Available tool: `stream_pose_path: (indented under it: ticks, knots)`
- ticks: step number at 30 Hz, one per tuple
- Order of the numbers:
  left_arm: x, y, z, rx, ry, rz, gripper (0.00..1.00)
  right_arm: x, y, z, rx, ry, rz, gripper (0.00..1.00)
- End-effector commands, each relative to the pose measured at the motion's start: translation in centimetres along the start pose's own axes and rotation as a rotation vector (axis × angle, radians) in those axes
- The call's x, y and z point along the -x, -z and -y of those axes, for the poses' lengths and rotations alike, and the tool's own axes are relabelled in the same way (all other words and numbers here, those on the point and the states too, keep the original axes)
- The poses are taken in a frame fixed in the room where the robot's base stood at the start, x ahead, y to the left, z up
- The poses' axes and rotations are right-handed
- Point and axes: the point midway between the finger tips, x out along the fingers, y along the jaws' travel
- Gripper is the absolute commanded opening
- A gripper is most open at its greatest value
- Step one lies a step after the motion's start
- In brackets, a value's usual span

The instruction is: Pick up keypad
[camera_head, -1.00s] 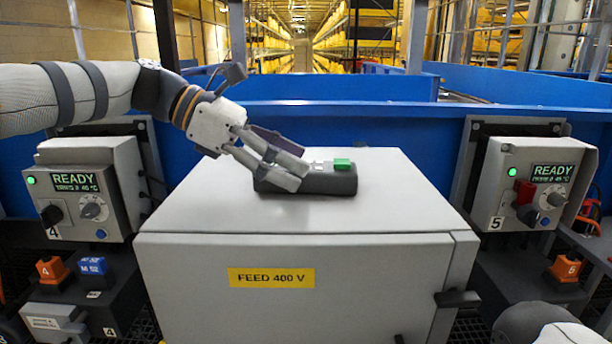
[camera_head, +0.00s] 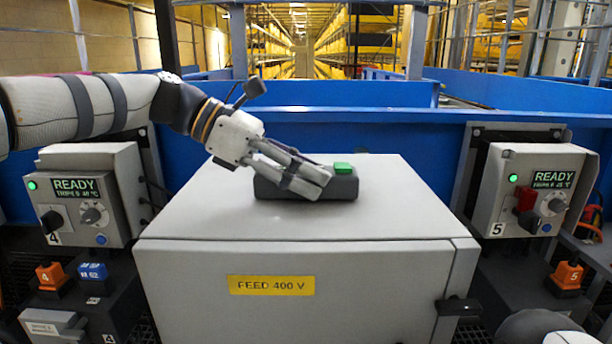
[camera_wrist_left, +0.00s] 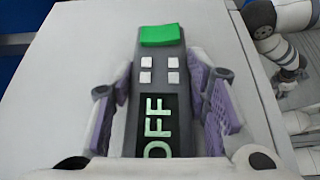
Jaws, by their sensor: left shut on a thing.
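The keypad (camera_head: 342,187) is a long dark grey block with a green button at its right end. It lies on top of the grey cabinet (camera_head: 220,222). In the left wrist view the keypad (camera_wrist_left: 159,62) shows several pale keys and a screen reading OFF. My left gripper (camera_head: 312,183) reaches it from the upper left. The fingers hide part of the keypad in the head view. No clear lift off the cabinet shows. My right gripper is out of view.
Control boxes reading READY stand on the left (camera_head: 90,195) and right (camera_head: 530,190) of the cabinet. A blue conveyor wall (camera_head: 330,120) runs behind it. A dark handle (camera_head: 458,306) juts from the cabinet front. The cabinet top around the keypad is clear.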

Motion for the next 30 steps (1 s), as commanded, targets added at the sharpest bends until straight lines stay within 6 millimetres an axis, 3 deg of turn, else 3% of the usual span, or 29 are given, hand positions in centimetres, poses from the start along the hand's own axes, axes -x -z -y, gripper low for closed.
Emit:
stream_pose_path:
  ticks: [5,12,16,21,30]
  knots:
    - [1.6,-3.0,0.1,-0.007,-0.005,0.002,0.07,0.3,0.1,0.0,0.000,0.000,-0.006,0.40]
    - [5.0,-9.0,6.5,-0.013,-0.005,0.001,0.07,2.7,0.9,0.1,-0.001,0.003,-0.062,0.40]
    - [5.6,-10.2,10.3,-0.011,-0.006,0.002,0.07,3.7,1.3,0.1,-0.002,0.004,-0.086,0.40]
    - [6.1,-11.2,13.2,-0.007,-0.005,0.002,0.07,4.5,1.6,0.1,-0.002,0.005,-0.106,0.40]
    - [6.1,-11.1,14.1,-0.001,-0.002,0.002,0.07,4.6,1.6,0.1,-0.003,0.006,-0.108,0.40]
